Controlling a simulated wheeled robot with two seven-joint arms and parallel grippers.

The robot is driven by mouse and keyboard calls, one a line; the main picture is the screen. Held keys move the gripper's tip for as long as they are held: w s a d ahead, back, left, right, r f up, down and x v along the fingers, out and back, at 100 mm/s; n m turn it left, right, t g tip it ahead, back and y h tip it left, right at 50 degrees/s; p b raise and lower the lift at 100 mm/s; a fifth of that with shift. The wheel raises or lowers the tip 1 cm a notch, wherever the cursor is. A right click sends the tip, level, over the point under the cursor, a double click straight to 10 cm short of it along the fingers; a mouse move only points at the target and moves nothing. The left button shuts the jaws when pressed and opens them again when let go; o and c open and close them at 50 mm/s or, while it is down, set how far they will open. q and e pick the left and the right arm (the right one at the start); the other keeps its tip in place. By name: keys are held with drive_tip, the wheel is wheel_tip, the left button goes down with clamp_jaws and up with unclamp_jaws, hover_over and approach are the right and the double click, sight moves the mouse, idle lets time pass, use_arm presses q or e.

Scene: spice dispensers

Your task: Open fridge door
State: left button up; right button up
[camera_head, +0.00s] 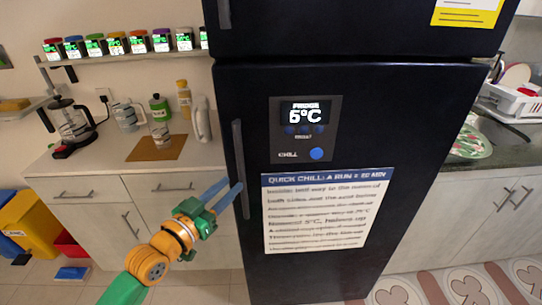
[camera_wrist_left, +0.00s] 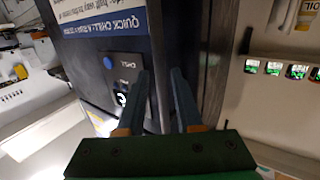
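The black fridge (camera_head: 350,100) stands in the middle of the head view, its door shut. Its lower door has a dark vertical handle (camera_head: 240,160) along the left edge. A display panel (camera_head: 305,128) reads 6°C above a white notice (camera_head: 328,212). My left gripper (camera_head: 233,187) reaches up from the lower left, with its blue fingertips at the lower part of the handle. In the left wrist view the gripper (camera_wrist_left: 163,72) has its two fingers apart, with a dark strip behind the gap. My right gripper is not in view.
A shelf of spice dispensers (camera_head: 115,44) hangs above. A yellow bin (camera_head: 30,225) stands at lower left. A counter with a dish rack (camera_head: 515,100) is at right.

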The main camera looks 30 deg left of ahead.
sight(239, 171)
use_arm(q)
drive_tip(key=shift+w+d+r+p, duration=0.15)
drive_tip(key=shift+w+r, duration=0.1)
drive_tip(key=shift+r, duration=0.25)
drive_tip(key=shift+w+d+r+p, duration=0.15)
drive_tip(key=shift+w+r, duration=0.1)
drive_tip(key=shift+r, duration=0.2)
drive_tip(key=w, duration=0.2)
drive_tip(key=w+p, duration=0.1)
drive_tip(key=w, duration=0.2)
drive_tip(key=shift+a+f, duration=0.15)
drive_tip(key=shift+f, duration=0.05)
drive_tip(key=shift+s+a, duration=0.1)
drive_tip(key=shift+s, duration=0.05)
drive_tip(key=shift+c, duration=0.6)
drive_tip(key=c, duration=0.4)
clamp_jaws()
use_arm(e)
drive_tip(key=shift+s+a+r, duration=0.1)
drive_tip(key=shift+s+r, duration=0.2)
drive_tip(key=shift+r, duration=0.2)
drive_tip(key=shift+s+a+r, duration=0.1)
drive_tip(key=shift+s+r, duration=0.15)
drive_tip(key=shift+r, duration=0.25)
